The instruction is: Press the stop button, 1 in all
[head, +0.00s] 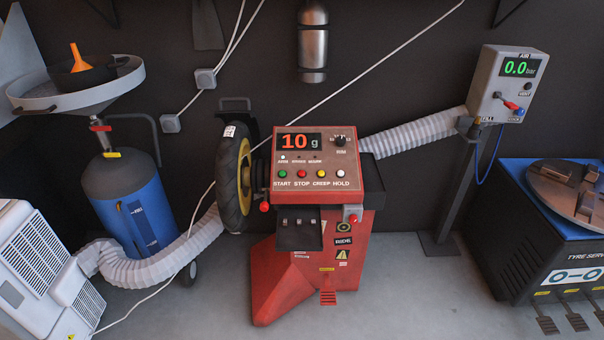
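The stop button (302,174) is a small red round button on the sloped top panel of a red wheel balancer (350,160). It sits above the printed word STOP, between a green START button (283,174) and a yellow CREEP button (320,174). A white HOLD button (340,174) is at the right of the row. The display (298,142) above reads 10 g in red. Neither of my grippers shows in the head view, and nothing covers the buttons.
A tyre (232,178) is mounted on the balancer's left side. A blue oil drainer (130,205) and a white unit (40,270) stand left. An air gauge box (505,85) and a tyre machine (550,240) stand right. A ribbed hose (160,265) crosses the left floor.

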